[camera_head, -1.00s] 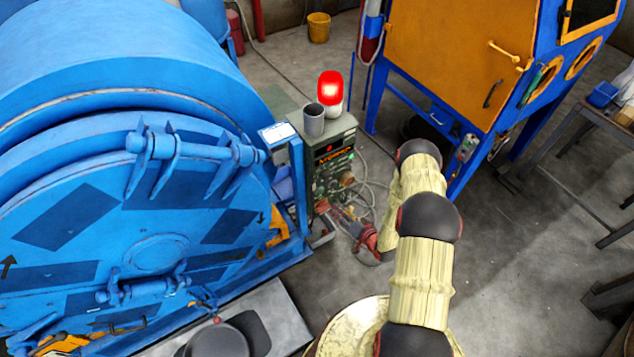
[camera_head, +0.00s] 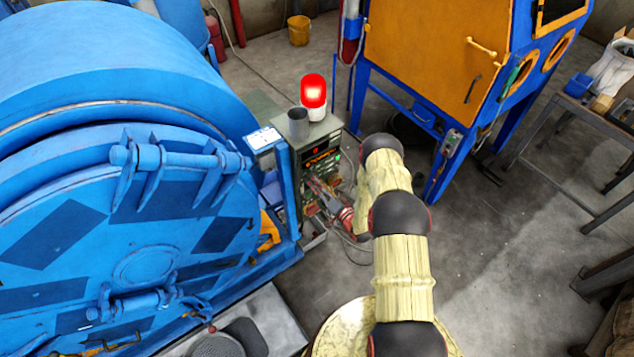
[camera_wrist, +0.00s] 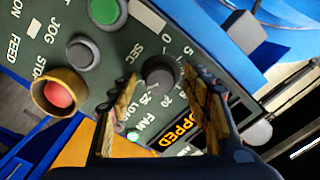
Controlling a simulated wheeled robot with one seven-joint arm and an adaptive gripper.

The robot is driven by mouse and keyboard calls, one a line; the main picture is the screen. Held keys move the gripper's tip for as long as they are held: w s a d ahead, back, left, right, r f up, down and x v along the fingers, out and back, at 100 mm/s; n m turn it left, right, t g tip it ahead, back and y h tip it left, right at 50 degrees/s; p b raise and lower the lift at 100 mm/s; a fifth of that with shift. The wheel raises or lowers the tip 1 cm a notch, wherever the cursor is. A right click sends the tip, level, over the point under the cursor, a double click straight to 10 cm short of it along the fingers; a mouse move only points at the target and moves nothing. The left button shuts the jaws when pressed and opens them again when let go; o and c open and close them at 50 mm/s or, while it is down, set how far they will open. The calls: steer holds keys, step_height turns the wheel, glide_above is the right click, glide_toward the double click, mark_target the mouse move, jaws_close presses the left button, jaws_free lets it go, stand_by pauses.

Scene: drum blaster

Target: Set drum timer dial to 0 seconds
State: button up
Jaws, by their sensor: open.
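The drum timer dial (camera_wrist: 158,75) is a dark round knob on a green panel, with "SEC" and several numbers printed around it. In the wrist view it sits between the open fingers of my gripper (camera_wrist: 158,88), with space on both sides. I cannot tell which number the dial points to. In the head view, my gripper (camera_head: 318,192) is at the front of the control box (camera_head: 322,135), and hides the dial.
The wrist view shows a red button (camera_wrist: 59,92) in a yellow collar, a grey button (camera_wrist: 82,52) and a green button (camera_wrist: 104,12) beside the dial. An orange-lettered display (camera_wrist: 190,128) is close by. A lit red beacon (camera_head: 313,92) and grey cup (camera_head: 298,124) stand on the box. The blue drum (camera_head: 100,70) is left.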

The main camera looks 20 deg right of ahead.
steer(key=shift+w, duration=0.25)
steer(key=shift+c, duration=0.7)
steer(key=c, duration=1)
